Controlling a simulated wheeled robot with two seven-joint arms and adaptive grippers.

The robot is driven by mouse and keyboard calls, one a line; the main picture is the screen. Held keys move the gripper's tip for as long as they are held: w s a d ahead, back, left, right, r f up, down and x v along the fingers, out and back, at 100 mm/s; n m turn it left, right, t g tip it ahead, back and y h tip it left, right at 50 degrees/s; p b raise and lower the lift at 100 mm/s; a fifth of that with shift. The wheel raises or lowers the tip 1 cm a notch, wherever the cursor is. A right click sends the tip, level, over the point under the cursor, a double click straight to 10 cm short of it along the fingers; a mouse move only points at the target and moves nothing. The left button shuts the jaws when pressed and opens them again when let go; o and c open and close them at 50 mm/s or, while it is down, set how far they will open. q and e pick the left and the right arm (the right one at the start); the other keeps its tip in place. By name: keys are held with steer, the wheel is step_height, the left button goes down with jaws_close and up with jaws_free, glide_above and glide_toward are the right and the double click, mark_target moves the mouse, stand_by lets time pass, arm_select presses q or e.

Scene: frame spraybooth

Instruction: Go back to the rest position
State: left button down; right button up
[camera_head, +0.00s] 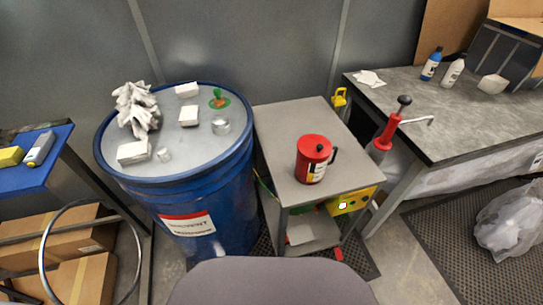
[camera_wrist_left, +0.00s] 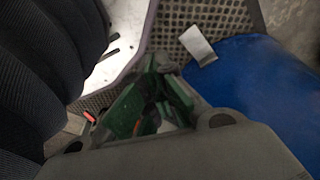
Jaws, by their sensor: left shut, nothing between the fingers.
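My left gripper (camera_wrist_left: 150,105) shows only in the left wrist view. Its dark green fingers are closed together with nothing held between them. It hangs low, beside the blue drum (camera_wrist_left: 255,80) and above the perforated floor mat (camera_wrist_left: 220,20). In the head view neither gripper is visible. A red can with a dark handle (camera_head: 313,159) stands upright on the small grey cart (camera_head: 275,125). The blue drum (camera_head: 215,205) stands left of the cart, with white boxes, a crumpled white glove-like bundle (camera_head: 137,107) and a green item (camera_head: 219,99) on its lid.
A grey workbench (camera_head: 440,125) with bottles is at the right, with a red hand pump (camera_head: 388,132) at its near left corner. A blue table (camera_head: 40,175) is at the left above cardboard boxes (camera_head: 75,275). A clear plastic bag (camera_head: 505,220) lies on the right mat.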

arm_select(q)
steer(key=s+a+r+p, duration=0.2)
steer(key=s+p, duration=0.5)
steer(key=s+a+r+g+y+p, duration=0.1)
steer(key=s+a+r+p, duration=0.2)
steer(key=s+p, duration=0.4)
steer(key=shift+s+a+r+g+p, duration=0.2)
steer(key=shift+a+g+p, duration=0.1)
steer(key=shift+p, duration=0.25)
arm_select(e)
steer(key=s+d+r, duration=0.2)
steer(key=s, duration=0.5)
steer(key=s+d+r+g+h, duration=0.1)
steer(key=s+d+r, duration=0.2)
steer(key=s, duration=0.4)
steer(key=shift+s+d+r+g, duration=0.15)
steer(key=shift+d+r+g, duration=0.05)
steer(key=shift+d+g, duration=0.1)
